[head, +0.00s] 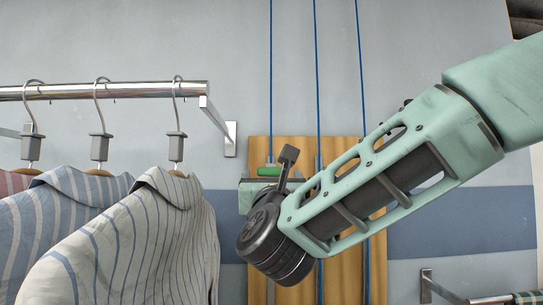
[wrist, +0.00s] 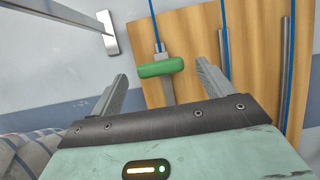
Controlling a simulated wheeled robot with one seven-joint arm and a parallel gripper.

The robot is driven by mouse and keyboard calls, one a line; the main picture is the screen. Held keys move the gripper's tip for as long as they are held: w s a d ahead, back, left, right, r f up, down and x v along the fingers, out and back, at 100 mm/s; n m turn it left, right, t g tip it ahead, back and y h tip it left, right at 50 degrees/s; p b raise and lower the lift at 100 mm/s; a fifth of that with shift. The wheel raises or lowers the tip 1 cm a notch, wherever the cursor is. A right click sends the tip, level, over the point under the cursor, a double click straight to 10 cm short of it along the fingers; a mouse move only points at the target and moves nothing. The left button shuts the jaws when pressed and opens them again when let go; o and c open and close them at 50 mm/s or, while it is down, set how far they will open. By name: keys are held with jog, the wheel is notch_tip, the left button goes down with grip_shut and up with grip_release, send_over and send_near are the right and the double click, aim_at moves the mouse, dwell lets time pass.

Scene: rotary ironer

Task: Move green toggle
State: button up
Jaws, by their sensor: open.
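The green toggle (wrist: 158,69) is a rounded green bar on a grey lever (wrist: 167,92), mounted at a wooden panel. In the head view the green toggle (head: 270,171) shows at the panel's upper left, partly behind my gripper. My gripper (wrist: 162,69) is open and empty, its two grey fingers pointing at the panel. In the wrist view the toggle lies between the fingertips, with a gap on each side. I cannot tell how far it is in depth. In the head view a finger of my gripper (head: 288,155) shows just right of the toggle.
The wooden panel (head: 346,275) carries blue cables (head: 317,90) and grey conduits (wrist: 285,62). Striped shirts (head: 140,245) hang at left from a metal rail (head: 110,91) with a wall bracket (head: 230,138). Another rail (head: 427,287) is at lower right.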

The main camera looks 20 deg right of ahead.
aim_at(272, 173)
jog(key=p+x, duration=0.2)
jog(key=x, duration=0.4)
jog(key=c, duration=1.4)
notch_tip(272, 173, down, 35)
jog(key=b, duration=5.2)
jog(key=shift+r, duration=0.15)
jog(key=o, duration=1.4)
